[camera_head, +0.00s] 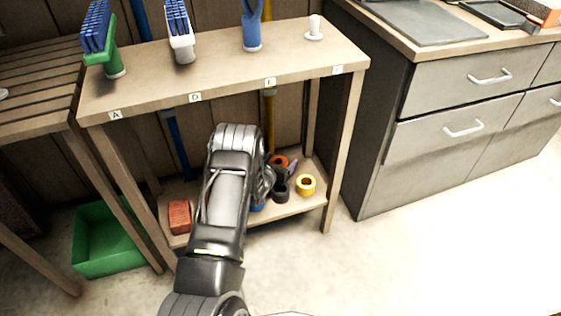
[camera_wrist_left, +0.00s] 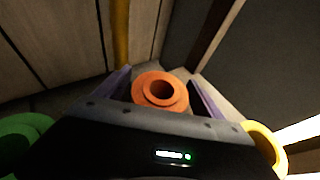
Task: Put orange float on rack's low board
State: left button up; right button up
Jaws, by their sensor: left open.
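The orange float (camera_head: 279,161) is a short ring-shaped piece at the back of the rack's low board (camera_head: 303,205), partly hidden by my left gripper (camera_head: 284,175). In the left wrist view the orange float (camera_wrist_left: 160,105) lies between the purple fingers of my left gripper (camera_wrist_left: 163,90), its round hole facing the camera. The fingers are open, one on each side of it, and I see no firm grip. Its contact with the board is hidden. My right gripper is in neither view.
A yellow ring (camera_head: 306,185) sits right of the gripper, and a reddish block (camera_head: 179,216) left of my arm. A green round thing (camera_wrist_left: 22,140) shows at left in the wrist view. Drawers (camera_head: 463,128) stand at right.

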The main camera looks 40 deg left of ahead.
pick_arm(q)
jog(key=shift+r, duration=0.25)
jog(key=p+v, duration=0.4)
jog(key=v, duration=0.7)
jog(key=shift+r+p, duration=0.1)
jog(key=shift+p, duration=0.25)
jog(key=shift+s+d+r, duration=0.1)
jog(key=shift+s, duration=0.35)
